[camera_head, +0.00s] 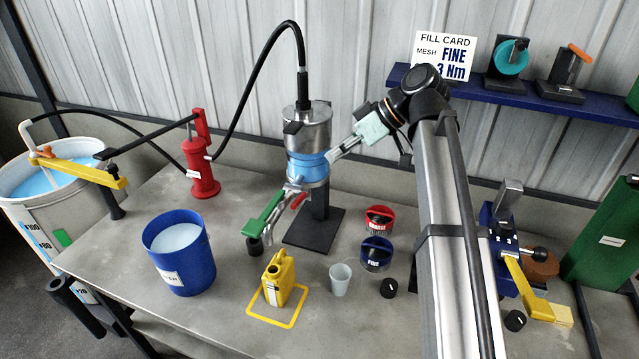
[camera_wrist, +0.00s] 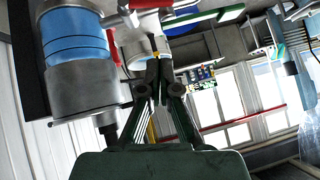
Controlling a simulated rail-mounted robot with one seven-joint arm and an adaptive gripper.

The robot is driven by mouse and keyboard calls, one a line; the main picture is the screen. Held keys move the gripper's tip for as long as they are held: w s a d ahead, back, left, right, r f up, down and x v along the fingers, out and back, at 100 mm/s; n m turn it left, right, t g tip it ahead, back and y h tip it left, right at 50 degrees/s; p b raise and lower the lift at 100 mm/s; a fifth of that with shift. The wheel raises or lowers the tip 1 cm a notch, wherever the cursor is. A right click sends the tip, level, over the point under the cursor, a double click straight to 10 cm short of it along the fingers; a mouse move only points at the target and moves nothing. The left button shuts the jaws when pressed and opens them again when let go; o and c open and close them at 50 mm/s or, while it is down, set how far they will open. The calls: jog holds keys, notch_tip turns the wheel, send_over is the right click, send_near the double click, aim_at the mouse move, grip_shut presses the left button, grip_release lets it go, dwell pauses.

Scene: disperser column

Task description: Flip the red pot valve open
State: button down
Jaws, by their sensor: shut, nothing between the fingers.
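The pot (camera_head: 305,168) is a metal cylinder with a blue band, on a column over the table. It also shows at the left of the wrist view (camera_wrist: 75,40). A small red lever (camera_head: 298,201), which looks like the pot valve, is at the pot's lower outlet, beside a longer green handle (camera_head: 262,217). Red parts (camera_wrist: 150,4) also show at the top edge of the wrist view. My gripper (camera_head: 333,154) is shut and empty, to the right of the blue band and above the red lever. In the wrist view my gripper (camera_wrist: 153,68) appears apart from the lever.
A yellow can (camera_head: 279,279), a clear cup (camera_head: 340,279) and red (camera_head: 380,219) and blue (camera_head: 376,253) containers stand in front. A blue bucket (camera_head: 181,253) and red pump (camera_head: 201,168) stand left. A black hose (camera_head: 245,90) arches to the pot's top.

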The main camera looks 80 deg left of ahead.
jog(key=p, duration=0.4)
send_over(296, 202)
jog(key=w, duration=0.3)
notch_tip(296, 202, down, 6)
jog(key=shift+s+f+p, duration=0.2)
jog(key=shift+f+p, duration=0.05)
jog(key=shift+f, duration=0.5)
jog(key=shift+s+f+p, duration=0.2)
jog(key=shift+s+f, duration=0.05)
jog(key=shift+f, duration=0.55)
jog(key=shift+s+f+p, duration=0.2)
jog(key=shift+f+p, duration=0.05)
jog(key=shift+f, duration=0.5)
jog(key=shift+f, duration=0.1)
jog(key=b, duration=0.2)
jog(key=f+b, duration=0.1)
jog(key=shift+s+d+f+n+t+y+b, duration=0.1)
jog(key=shift+s+d+n+t+y+b, duration=0.1)
jog(key=shift+d+n+t+y+b, duration=0.15)
jog(key=shift+s+f+n+t+y+b, duration=0.1)
jog(key=shift+f+n+t+y+b, duration=0.3)
jog(key=shift+b, duration=0.85)
jog(key=shift+d+r+y, duration=0.1)
jog(key=shift+r+y, duration=0.15)
jog(key=shift+r, duration=0.3)
